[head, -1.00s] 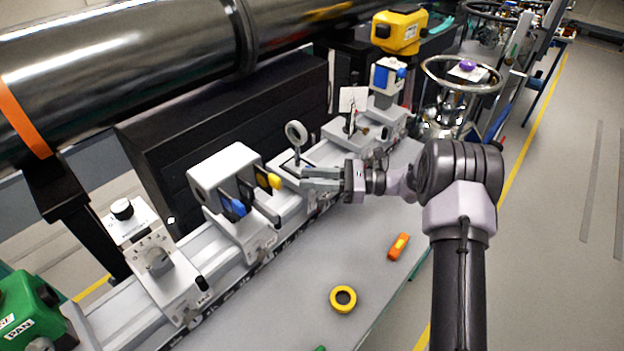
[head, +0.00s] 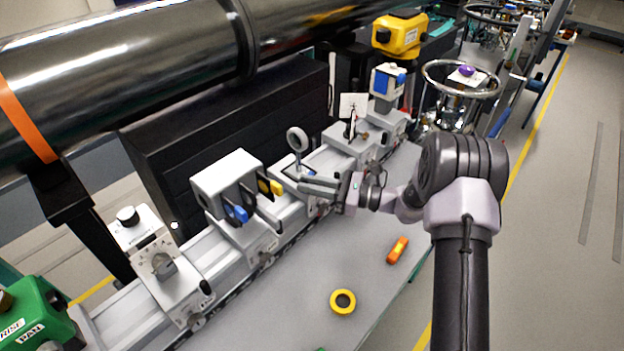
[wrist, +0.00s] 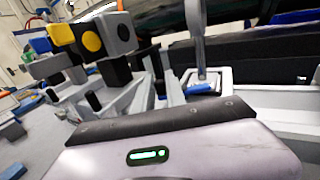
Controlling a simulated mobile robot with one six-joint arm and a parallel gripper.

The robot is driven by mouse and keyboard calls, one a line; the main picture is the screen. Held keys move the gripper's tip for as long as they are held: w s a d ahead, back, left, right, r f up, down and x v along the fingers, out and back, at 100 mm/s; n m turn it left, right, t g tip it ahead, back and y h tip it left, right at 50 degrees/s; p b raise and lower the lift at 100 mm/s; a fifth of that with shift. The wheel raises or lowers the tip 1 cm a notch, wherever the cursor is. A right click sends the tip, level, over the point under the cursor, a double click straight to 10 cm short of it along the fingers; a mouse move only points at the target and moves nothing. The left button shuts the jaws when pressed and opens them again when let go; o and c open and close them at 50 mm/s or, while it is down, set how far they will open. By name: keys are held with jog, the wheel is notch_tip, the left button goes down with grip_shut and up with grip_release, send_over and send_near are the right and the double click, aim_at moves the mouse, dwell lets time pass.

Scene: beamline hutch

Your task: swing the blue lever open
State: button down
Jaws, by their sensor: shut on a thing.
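The blue lever (wrist: 200,88) shows only as a small blue piece just beyond my gripper's front edge in the wrist view, at the foot of a grey post. In the head view my gripper (head: 303,183) reaches in from the right, low beside the ring on a post (head: 298,140). Its fingers are closed on what looks like the lever, and they hide most of it. The lever's pivot and exact angle cannot be made out.
A white box with blue (head: 236,213), black and yellow (head: 270,185) paddles stands left of my gripper on the rail. A white card holder (head: 352,106) stands behind. A yellow ring (head: 343,301) and an orange tool (head: 397,250) lie on the otherwise clear bench front.

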jog(key=m+t+h, duration=0.1)
jog(key=t, duration=0.1)
jog(key=a+m+t+h+p, duration=0.1)
jog(key=m+t, duration=0.1)
jog(key=t, duration=0.1)
jog(key=shift+m+h, duration=0.3)
jog(key=shift+a+m+t+h, duration=0.25)
jog(key=shift+m+t+h, duration=0.45)
jog(key=shift+t, duration=0.2)
jog(key=shift+w, duration=0.1)
jog(key=c, duration=1.6)
grip_release()
jog(key=shift+c, duration=0.2)
jog(key=p+v, duration=0.1)
jog(key=v, duration=1.6)
jog(key=shift+s+p, duration=0.3)
jog(key=shift+s, duration=0.05)
jog(key=shift+r, duration=0.1)
